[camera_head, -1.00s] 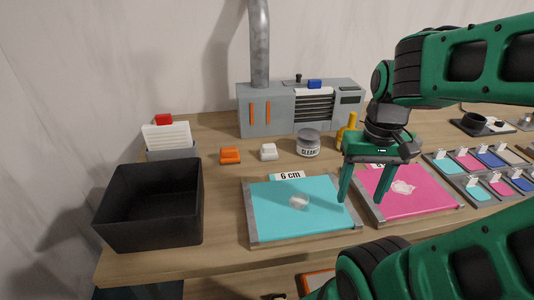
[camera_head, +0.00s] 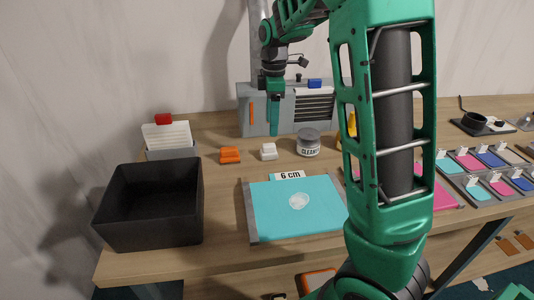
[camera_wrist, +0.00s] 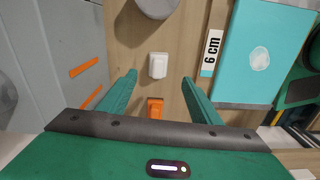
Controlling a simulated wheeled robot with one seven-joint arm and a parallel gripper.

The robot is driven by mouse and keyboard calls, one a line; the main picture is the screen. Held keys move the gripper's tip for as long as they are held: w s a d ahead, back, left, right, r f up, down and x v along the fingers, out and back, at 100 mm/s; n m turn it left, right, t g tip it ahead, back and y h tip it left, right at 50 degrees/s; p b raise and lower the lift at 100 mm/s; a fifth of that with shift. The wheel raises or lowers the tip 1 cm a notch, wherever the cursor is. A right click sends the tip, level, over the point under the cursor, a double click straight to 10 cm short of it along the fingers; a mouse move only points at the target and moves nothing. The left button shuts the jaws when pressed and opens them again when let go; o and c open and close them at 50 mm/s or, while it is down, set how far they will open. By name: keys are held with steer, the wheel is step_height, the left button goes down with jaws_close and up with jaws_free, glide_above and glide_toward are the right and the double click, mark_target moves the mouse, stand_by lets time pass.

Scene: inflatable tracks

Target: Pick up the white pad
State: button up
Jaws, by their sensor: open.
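The white pad (camera_head: 268,152) is a small white block on the wooden table, between an orange block and a grey jar. In the wrist view the white pad (camera_wrist: 158,65) lies between and slightly beyond my two green fingertips. My gripper (camera_wrist: 160,78) is open and empty, pointing down above the table. In the head view my gripper (camera_head: 273,133) is seen edge-on, above and behind the pad, in front of the grey machine. Nothing hides the pad in either view.
The orange block (camera_head: 230,155) sits close left of the pad, the jar (camera_head: 308,146) close right. The grey machine (camera_head: 250,118) stands behind. A turquoise board (camera_head: 270,215) with a pale round patch lies in front. A black bin (camera_head: 150,232) stands at left.

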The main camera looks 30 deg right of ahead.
mark_target(269, 144)
steer(key=shift+w+a+f+n, duration=0.1)
steer(key=shift+w+a+n, duration=0.15)
steer(key=shift+w, duration=0.25)
steer(key=shift+w+f, duration=0.1)
steer(key=shift+f, duration=0.15)
steer(key=f, duration=1)
steer(key=shift+s+a+f, duration=0.1)
steer(key=shift+s+f, duration=0.1)
steer(key=c, duration=1.1)
